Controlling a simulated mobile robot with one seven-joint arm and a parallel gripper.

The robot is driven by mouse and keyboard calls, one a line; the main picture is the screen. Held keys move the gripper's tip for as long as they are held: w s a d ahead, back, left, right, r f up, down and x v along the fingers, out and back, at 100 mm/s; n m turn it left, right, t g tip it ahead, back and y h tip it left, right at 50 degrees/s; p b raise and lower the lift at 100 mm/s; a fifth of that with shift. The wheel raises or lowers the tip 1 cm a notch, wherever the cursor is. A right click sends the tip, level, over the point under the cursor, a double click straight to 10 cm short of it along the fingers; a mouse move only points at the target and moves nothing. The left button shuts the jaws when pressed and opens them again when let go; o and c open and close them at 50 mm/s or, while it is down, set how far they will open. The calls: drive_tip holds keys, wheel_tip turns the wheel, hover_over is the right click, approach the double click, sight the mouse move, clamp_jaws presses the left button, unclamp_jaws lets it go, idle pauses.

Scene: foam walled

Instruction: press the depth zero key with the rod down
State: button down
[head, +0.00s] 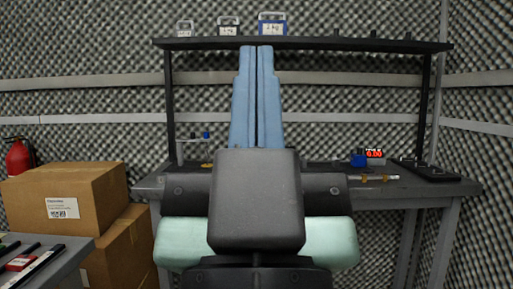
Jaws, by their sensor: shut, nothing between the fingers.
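My gripper (256,50) rises up the middle of the head view, its two long blue fingers side by side, shut and empty. Its tips overlap the upper shelf in the picture. A small unit with a lit red number display (375,153) stands on the workbench (400,189) at the right, beside a small blue block (358,160). A thin pale bar with orange parts (375,178) lies in front of them; I cannot tell whether it is the rod. The depth zero key is too small to make out. My gripper and wrist hide the middle of the bench.
A black plate with pegs (430,171) lies at the bench's right end. Cardboard boxes (68,198) and a fire extinguisher (19,157) stand left. Another table (45,262) is at lower left.

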wheel_tip(320, 180, up, 37)
drive_tip(key=p, duration=3.5)
drive_tip(key=shift+r, duration=0.2)
